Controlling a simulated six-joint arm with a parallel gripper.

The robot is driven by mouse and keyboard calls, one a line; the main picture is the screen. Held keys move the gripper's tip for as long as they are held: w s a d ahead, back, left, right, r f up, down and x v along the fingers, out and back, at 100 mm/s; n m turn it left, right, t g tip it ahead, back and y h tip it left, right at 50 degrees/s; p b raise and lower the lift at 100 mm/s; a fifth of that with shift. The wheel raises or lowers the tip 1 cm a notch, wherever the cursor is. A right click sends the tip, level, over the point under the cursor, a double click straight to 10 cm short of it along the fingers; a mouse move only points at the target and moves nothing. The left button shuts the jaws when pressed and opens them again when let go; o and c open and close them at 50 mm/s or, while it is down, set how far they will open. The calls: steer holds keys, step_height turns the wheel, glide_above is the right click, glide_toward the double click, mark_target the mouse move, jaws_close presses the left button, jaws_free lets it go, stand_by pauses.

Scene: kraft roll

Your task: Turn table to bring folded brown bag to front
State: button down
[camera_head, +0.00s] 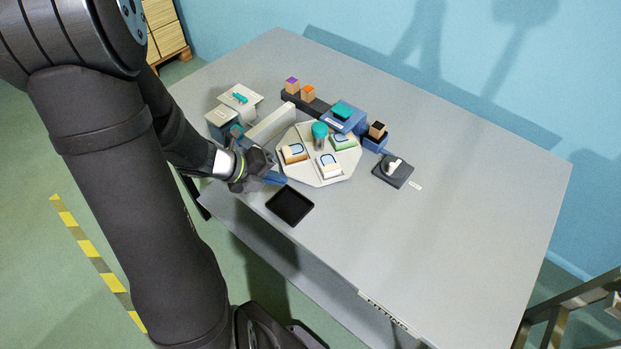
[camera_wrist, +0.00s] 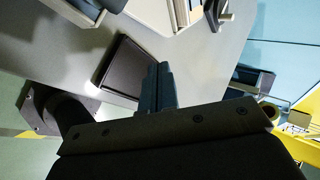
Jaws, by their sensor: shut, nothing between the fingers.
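The turntable (camera_head: 348,166) is a light grey, many-sided plate on the table, with a teal-topped post (camera_head: 320,131) near its middle. The folded brown bag (camera_head: 293,154) lies on its left part, close to my gripper's side. A white folded bag (camera_head: 328,168) lies at the front and a green one (camera_head: 345,141) at the back right. My gripper (camera_head: 276,179) has blue fingers, shut and empty, low at the plate's front-left edge. Whether they touch the plate I cannot tell. In the wrist view the shut fingers (camera_wrist: 157,85) point toward a pale edge, probably the turntable (camera_wrist: 160,12).
A black tray (camera_head: 290,205) lies just in front of my gripper. A pale upright panel (camera_head: 271,125) and a box with a teal handle (camera_head: 239,97) stand behind left. Blue blocks (camera_head: 344,118) stand behind the turntable. A dark device (camera_head: 393,171) sits right. The table's right side is clear.

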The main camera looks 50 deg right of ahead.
mark_target(321, 183)
steer(key=x, duration=0.6)
steer(key=shift+s+d+f, duration=0.2)
steer(key=shift+s+f, duration=0.05)
steer(key=shift+s+d, duration=0.6)
steer(key=shift+d, duration=0.35)
steer(key=shift+s+d, duration=0.35)
steer(key=shift+d, duration=0.4)
steer(key=shift+s+d, duration=0.6)
steer(key=shift+s, duration=0.3)
steer(key=shift+s+d, duration=0.35)
steer(key=shift+s, duration=0.1)
steer(key=shift+s+d, duration=1.05)
steer(key=shift+d, duration=0.4)
